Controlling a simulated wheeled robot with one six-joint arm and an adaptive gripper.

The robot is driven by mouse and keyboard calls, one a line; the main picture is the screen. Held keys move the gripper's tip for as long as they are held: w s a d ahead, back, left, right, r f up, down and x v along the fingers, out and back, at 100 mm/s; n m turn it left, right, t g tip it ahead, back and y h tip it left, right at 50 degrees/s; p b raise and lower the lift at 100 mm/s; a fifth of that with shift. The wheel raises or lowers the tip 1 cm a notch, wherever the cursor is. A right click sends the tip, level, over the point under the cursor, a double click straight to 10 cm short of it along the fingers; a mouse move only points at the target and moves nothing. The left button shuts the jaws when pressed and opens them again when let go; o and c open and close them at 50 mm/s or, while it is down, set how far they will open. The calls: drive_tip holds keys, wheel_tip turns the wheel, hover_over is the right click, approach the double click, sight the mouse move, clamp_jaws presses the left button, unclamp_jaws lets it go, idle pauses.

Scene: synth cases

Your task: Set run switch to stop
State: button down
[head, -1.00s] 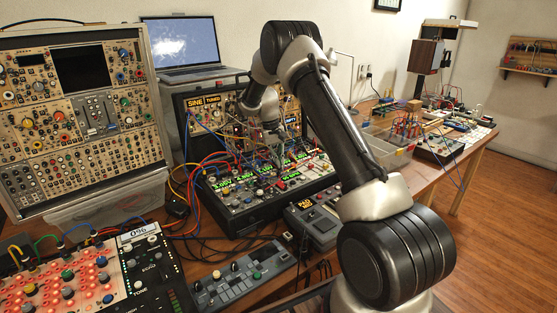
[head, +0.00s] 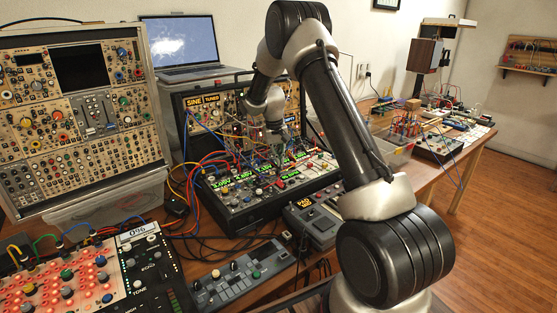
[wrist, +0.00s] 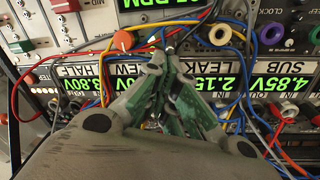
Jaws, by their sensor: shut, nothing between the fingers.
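My gripper (wrist: 163,85) is shut and empty, with its green-padded fingertips close together over a synth panel (wrist: 80,75). In the head view, my gripper (head: 277,138) hangs over the black synth case (head: 245,205) with green displays. I cannot tell whether the fingertips touch the panel. I cannot make out a run switch or its setting. The fingers and wrist hide part of the panel. An orange knob (wrist: 123,40) stands just left of the fingertips. Green displays include one reading 4.85V (wrist: 283,83).
Red, blue, yellow and orange patch cables cross the panel around my fingers. A beige modular synth (head: 75,130) stands at the left, and a laptop (head: 178,48) behind. A grey box (head: 318,222) and a small keypad unit (head: 240,277) lie in front.

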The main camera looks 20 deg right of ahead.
drive_tip(key=shift+s+d+r+t+y, duration=0.1)
drive_tip(key=shift+s+r+t, duration=0.2)
drive_tip(key=shift+t, duration=0.35)
drive_tip(key=shift+s+d+r+t+y, duration=0.1)
drive_tip(key=shift+s+t, duration=0.25)
drive_tip(key=shift+t, duration=0.35)
drive_tip(key=shift+s+r+t+y, duration=0.1)
drive_tip(key=shift+s+r+t, duration=0.2)
drive_tip(key=shift+t, duration=0.35)
drive_tip(key=shift+f, duration=0.15)
drive_tip(key=shift+r, duration=0.8)
